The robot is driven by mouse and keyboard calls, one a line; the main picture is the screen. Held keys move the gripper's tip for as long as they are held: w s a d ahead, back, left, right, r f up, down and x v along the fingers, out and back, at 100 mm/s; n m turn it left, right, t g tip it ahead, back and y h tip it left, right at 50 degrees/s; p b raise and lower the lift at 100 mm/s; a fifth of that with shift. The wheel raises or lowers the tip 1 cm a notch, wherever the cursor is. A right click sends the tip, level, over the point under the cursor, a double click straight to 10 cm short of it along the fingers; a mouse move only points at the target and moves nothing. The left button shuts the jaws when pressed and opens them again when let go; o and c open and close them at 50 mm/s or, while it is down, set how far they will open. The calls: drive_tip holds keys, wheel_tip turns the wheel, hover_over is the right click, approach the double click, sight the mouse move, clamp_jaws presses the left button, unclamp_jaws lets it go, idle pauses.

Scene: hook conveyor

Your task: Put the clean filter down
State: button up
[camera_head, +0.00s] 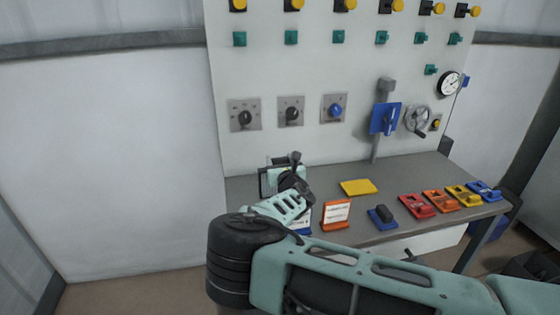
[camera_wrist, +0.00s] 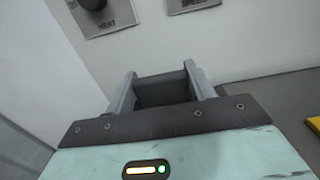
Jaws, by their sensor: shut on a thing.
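My gripper (camera_wrist: 162,85) is shut on a dark grey block, which I take as the filter (camera_wrist: 163,93), held between its two grey fingers in the wrist view. In the head view my gripper (camera_head: 272,180) is over the left end of the grey workbench (camera_head: 385,172), close to the panel. My own arm and wrist partly hide the filter there. I cannot tell whether the filter touches the bench top, nor how clean it is.
A yellow plate (camera_head: 358,187) lies right of my gripper. An orange-framed sign (camera_head: 336,214) and a blue holder (camera_head: 382,217) stand at the front edge. Several coloured lock blocks (camera_head: 417,205) line the right end. The control panel (camera_head: 300,70) rises behind the bench.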

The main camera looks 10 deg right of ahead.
drive_tip(key=shift+f, duration=0.1)
drive_tip(key=o, duration=1.3)
drive_tip(key=shift+r, duration=0.25)
drive_tip(key=s+b, duration=0.1)
drive_tip(key=s, duration=0.5)
drive_tip(key=shift+f+b, duration=0.2)
drive_tip(key=shift+b, duration=0.2)
drive_tip(key=shift+s+r, duration=0.1)
drive_tip(key=shift+s, duration=0.65)
